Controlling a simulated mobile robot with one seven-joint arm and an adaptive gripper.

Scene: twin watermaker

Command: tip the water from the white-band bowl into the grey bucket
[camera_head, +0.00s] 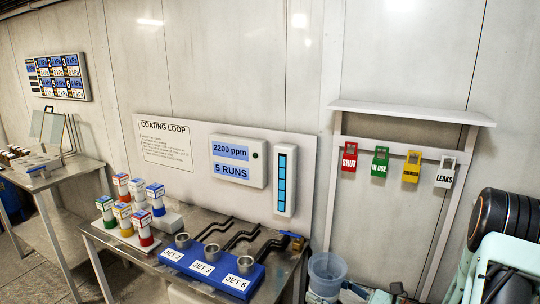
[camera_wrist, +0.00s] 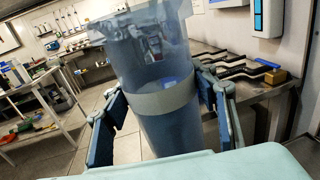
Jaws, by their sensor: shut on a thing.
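The white-band bowl (camera_wrist: 165,103) is a tall, clear bluish vessel with a pale band around its middle. It fills the centre of the wrist view and looks roughly upright. My gripper (camera_wrist: 162,92) is shut on it, with one blue-padded finger on each side near the band. The bowl also shows at the bottom of the head view (camera_head: 327,268), in front of the wall and just right of the jet bench. I cannot make out the water level inside. I cannot make out the grey bucket in either view.
A metal bench (camera_head: 125,252) holds a blue jet block (camera_head: 212,268) with metal cups, and several small capped bottles. Coloured tags hang from a wall rack (camera_head: 405,112) at right. Another bench (camera_head: 55,180) stands at far left. Floor shows between the benches.

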